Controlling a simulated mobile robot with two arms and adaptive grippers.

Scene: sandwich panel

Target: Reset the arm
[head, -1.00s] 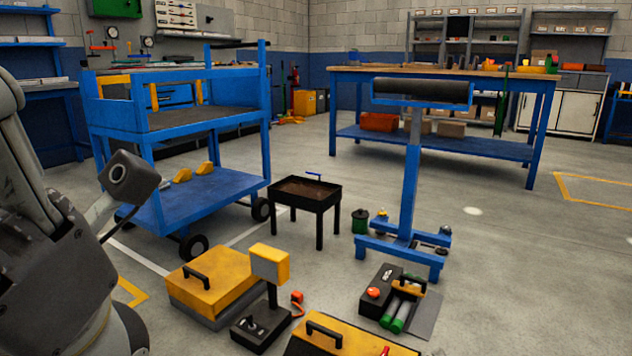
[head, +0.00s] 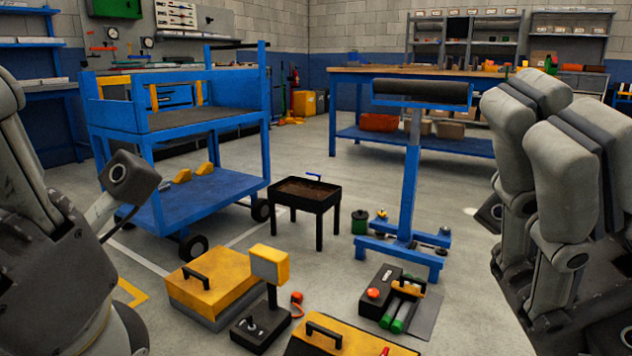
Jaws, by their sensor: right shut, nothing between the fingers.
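My right gripper (head: 545,118) is large and close at the right edge. Its grey, rounded fingers with dark pads point up and lie together, with nothing visible between them. It hangs in the air, apart from everything, in front of the right part of the workbench (head: 450,146). At the left edge, grey links and a dark housing of my left arm show, cut off by the frame; the left fingertips cannot be made out.
A blue cart (head: 185,122) stands left, a black tray stand (head: 306,193) and blue roller stand (head: 411,185) in the middle. Yellow cases (head: 208,282) and a black toolbox (head: 382,290) lie on the near floor. Open floor (head: 460,265) shows right of the roller stand.

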